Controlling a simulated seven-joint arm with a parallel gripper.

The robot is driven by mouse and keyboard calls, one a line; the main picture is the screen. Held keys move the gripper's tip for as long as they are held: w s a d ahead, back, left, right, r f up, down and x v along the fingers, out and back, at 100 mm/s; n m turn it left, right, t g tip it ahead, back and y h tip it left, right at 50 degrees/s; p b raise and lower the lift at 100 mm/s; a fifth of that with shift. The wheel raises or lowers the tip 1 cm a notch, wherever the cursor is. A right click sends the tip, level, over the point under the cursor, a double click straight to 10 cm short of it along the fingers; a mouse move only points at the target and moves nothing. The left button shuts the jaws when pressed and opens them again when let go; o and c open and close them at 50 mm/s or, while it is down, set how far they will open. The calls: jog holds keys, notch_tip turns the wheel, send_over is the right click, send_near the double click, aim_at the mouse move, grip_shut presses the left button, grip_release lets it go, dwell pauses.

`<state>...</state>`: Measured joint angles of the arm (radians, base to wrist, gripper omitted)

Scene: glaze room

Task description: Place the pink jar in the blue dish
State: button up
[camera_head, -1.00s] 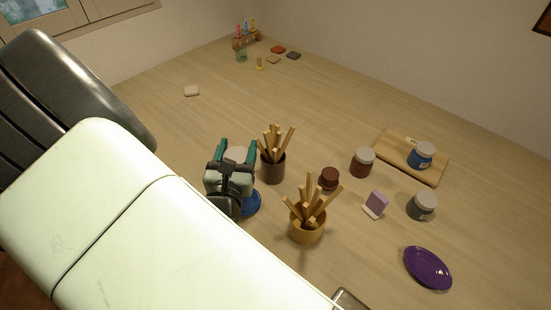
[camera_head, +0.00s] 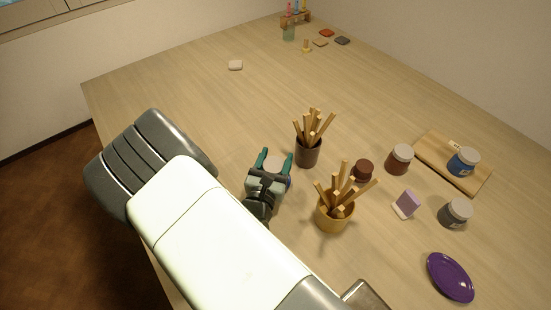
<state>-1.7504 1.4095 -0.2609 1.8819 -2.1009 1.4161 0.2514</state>
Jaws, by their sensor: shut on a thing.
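My gripper (camera_head: 275,162) is over the table in the middle of the view, its teal fingers pointing away from me. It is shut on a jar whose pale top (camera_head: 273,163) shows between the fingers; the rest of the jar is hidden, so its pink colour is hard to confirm. A small sliver of the blue dish (camera_head: 289,183) shows at the right side of my gripper; the gripper hides most of it. I cannot tell whether the jar touches the dish.
A dark cup of sticks (camera_head: 308,153) stands just right of my gripper, and a tan cup of sticks (camera_head: 334,217) nearer. Several jars, a board (camera_head: 428,148), a purple-and-white block (camera_head: 407,204) and a purple plate (camera_head: 450,277) lie further right.

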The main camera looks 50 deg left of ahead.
jog(key=shift+f, duration=0.4)
jog(key=o, duration=1.2)
jog(key=shift+o, duration=0.2)
jog(key=shift+r, duration=0.35)
jog(key=v, duration=0.7)
jog(key=shift+s+d, duration=0.15)
